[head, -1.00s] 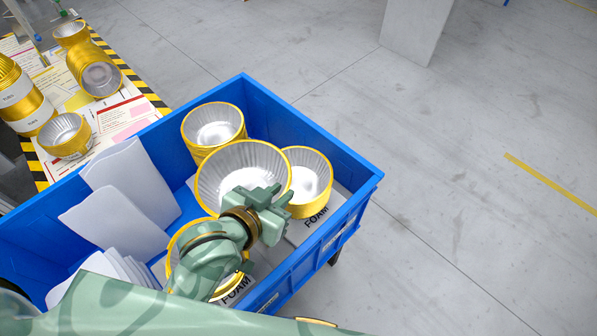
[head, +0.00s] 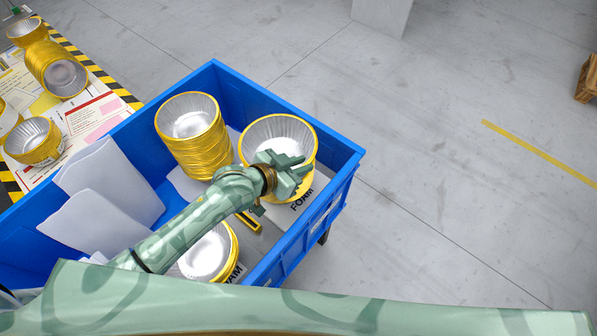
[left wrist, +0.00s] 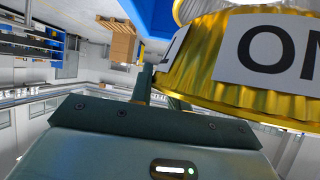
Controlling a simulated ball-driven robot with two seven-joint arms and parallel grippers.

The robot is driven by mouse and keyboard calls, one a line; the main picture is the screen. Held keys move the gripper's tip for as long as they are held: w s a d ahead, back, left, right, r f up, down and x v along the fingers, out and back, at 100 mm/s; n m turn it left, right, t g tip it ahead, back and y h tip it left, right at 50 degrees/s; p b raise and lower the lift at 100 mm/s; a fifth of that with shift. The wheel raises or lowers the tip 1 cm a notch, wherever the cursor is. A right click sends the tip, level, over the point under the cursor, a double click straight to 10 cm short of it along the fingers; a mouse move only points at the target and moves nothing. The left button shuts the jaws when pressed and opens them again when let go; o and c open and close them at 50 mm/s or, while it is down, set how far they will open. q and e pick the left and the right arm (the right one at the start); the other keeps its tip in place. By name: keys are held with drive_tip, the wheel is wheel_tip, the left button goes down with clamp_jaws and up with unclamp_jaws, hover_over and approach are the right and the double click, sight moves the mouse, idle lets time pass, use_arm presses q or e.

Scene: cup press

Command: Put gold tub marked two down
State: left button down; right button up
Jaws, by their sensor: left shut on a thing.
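A gold tub (head: 278,127) with a silver inside is at my left gripper (head: 297,172), by the right corner of the blue bin in the head view. The gripper is shut on its near right side. The tub looks upright, over or on another gold tub whose rim partly shows below; I cannot tell whether they touch. In the left wrist view the held tub (left wrist: 210,70) fills the upper right. Its white label (left wrist: 265,48) shows a large O and part of another letter; the rest is cut off. My right gripper is out of view.
The blue bin (head: 345,167) also holds a tall gold tub stack (head: 196,150), a near gold tub (head: 205,255) partly behind my arm, and white sheets (head: 108,180) at left. A table with more gold tubs (head: 35,140) stands at left.

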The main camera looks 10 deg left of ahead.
use_arm(q)
drive_tip(key=shift+w+a+f, duration=0.15)
drive_tip(key=shift+w+f, duration=0.35)
drive_tip(key=shift+f, duration=0.2)
drive_tip(key=f+b, duration=0.2)
drive_tip(key=f, duration=0.1)
drive_tip(key=shift+w+f, duration=0.2)
drive_tip(key=shift+f+b, duration=0.35)
drive_tip(key=shift+f, duration=0.25)
drive_tip(key=c, duration=1.3)
unclamp_jaws()
drive_tip(key=shift+r, duration=0.15)
